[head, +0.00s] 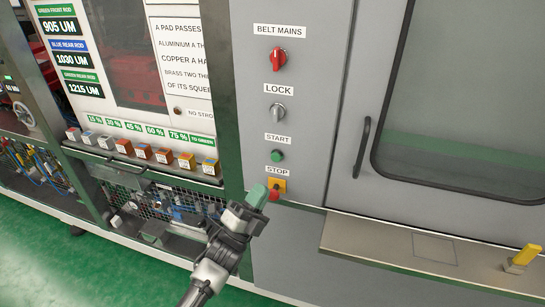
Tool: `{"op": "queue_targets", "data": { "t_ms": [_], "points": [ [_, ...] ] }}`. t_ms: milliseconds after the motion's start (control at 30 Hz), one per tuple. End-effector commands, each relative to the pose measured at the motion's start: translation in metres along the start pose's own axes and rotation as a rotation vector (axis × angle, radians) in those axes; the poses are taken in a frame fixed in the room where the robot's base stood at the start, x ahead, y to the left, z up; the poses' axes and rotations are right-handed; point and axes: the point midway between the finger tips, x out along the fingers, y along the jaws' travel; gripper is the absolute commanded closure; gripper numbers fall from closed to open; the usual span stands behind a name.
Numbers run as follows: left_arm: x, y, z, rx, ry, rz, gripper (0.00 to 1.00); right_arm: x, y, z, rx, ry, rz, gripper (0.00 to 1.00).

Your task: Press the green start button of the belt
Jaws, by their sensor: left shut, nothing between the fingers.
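The green start button (277,156) sits on the grey cabinet front, under the label START (279,138). Below it is the red stop button (275,195) on a yellow plate, under the label STOP. My left gripper (259,192) is shut and empty, its green fingertips pointing up, just below and left of the start button. In the picture the fingertips lie close beside the stop button and its plate; I cannot tell whether they touch. The start button is fully visible and apart from the fingertips. My right gripper is not in view.
Above the start button are the grey lock switch (277,112) and the red belt mains switch (278,60). A door handle (362,147) stands out at the right. A ledge (375,245) with a yellow piece (522,258) juts out below. Small coloured blocks (163,155) line a shelf at left.

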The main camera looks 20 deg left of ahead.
Motion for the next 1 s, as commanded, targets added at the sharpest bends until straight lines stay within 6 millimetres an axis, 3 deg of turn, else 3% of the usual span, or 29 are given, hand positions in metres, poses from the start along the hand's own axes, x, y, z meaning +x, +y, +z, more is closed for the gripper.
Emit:
{"op": "queue_targets", "data": {
  "t_ms": [367,800,1000],
  "points": [
    [0.007,0.008,0.007,-0.002,-0.001,0.002,1.0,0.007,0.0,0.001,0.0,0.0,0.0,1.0],
    [0.046,0.041,0.037,-0.001,-0.001,0.001,1.0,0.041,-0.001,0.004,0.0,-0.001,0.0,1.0],
    [0.058,0.046,0.044,-0.002,-0.001,0.002,1.0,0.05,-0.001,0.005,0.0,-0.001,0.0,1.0]
  ]
}}
